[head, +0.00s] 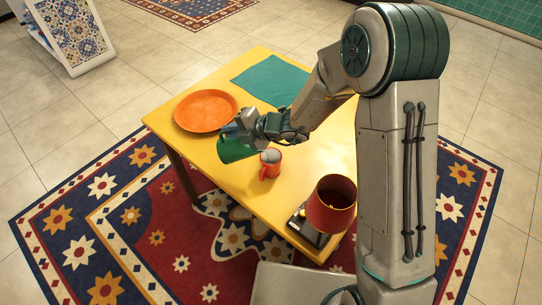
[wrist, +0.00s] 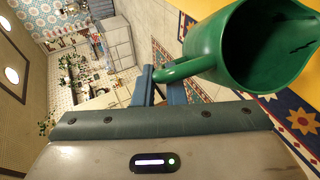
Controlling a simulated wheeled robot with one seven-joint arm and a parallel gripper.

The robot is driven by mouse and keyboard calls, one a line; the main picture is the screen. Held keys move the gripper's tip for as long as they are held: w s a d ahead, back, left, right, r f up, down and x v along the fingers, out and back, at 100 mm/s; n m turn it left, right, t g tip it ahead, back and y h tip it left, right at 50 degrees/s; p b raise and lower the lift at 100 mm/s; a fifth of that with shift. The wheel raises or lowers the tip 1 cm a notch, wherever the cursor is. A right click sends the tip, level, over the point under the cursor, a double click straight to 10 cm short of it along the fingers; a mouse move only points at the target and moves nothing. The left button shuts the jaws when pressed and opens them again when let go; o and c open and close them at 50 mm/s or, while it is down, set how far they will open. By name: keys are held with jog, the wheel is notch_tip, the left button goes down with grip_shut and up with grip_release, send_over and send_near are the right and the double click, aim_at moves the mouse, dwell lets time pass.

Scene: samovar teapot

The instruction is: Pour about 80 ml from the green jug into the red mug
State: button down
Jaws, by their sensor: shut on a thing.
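The green jug (wrist: 240,48) is held by its handle in my gripper (wrist: 155,85); the blue-grey fingers close on the handle. In the wrist view the jug's open mouth and spout face the camera's right side, and its inside looks dark; I cannot tell the liquid level. In the head view the green jug (head: 234,149) shows under my gripper (head: 245,128), partly hidden by it, above the table left of the red mug and seemingly tilted. No stream shows.
An orange round tray (head: 206,111) lies on the table's left part. A teal cloth (head: 270,77) lies at the back. The table's front middle is clear.

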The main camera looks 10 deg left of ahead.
aim_at(218, 143)
jog(key=shift+w+d+r+y, duration=0.1)
jog(key=shift+d+r+y, duration=0.2)
dwell(0.7)
jog(key=shift+w+d+r+y, duration=0.15)
jog(key=shift+d+y, duration=0.15)
jog(key=shift+d, duration=0.25)
dwell(0.5)
jog(key=a, duration=0.1)
jog(key=a+f+h+p, duration=0.1)
jog(key=s+a+h, duration=0.1)
jog(key=shift+a+f, duration=0.15)
jog(key=shift+f, duration=0.15)
jog(key=shift+a+f+h, duration=0.1)
jog(key=shift+f+h, duration=0.35)
jog(key=shift+h, duration=0.05)
jog(key=shift+a+f+n+h+p, duration=0.15)
jog(key=shift+a+f+n+h, duration=0.1)
jog(key=shift+a+f+h, duration=0.25)
jog(key=shift+a+f+n+h+p, duration=0.15)
jog(key=shift+a+f+n+h, duration=0.15)
jog(key=shift+f+h, duration=0.4)
jog(key=shift+s, duration=0.1)
dwell(0.6)
